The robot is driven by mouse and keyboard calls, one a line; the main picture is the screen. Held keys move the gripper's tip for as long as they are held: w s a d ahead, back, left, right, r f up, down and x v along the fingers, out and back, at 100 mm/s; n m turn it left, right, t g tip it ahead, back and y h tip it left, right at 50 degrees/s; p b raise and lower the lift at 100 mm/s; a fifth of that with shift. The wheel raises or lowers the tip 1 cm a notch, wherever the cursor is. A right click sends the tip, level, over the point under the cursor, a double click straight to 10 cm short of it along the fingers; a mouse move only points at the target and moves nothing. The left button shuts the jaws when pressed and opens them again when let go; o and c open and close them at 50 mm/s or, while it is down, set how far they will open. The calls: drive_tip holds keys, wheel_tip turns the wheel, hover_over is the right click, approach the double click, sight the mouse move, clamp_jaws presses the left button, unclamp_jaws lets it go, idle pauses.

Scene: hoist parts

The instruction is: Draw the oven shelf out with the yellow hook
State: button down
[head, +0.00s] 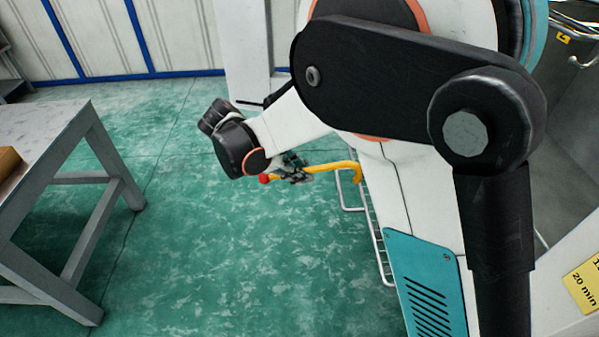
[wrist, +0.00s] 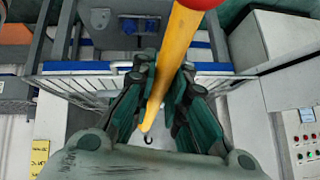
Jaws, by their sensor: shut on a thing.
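The yellow hook (head: 335,168) has a red ball at one end and a bent far end. My gripper (head: 297,174) is shut on its shaft near the ball and holds it above the floor. In the wrist view the yellow shaft (wrist: 176,55) runs between the fingers of my gripper (wrist: 160,95). A white wire shelf (head: 380,245) shows below and right of the hook's bent end, partly hidden by my arm. The wire shelf (wrist: 65,84) also crosses the wrist view behind the fingers. I cannot tell whether the hook touches it.
A grey table (head: 45,140) with a brown item (head: 8,160) stands at the left. Green floor between it and my arm is clear. A yellow label marked 20 min (head: 585,285) is at lower right. The wrist view shows a control box with buttons (wrist: 304,150) at right.

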drive_tip(key=shift+a, duration=0.1)
drive_tip(key=shift+s+a+r+p, duration=0.1)
drive_tip(key=shift+a+r+p, duration=0.2)
drive_tip(key=shift+a, duration=1.35)
drive_tip(key=shift+a+r+p, duration=0.1)
drive_tip(key=shift+a+r, duration=0.25)
drive_tip(key=shift+a, duration=1.25)
drive_tip(key=shift+s+a+r+p, duration=0.1)
drive_tip(key=shift+a+r+p, duration=0.2)
drive_tip(key=shift+a, duration=1.35)
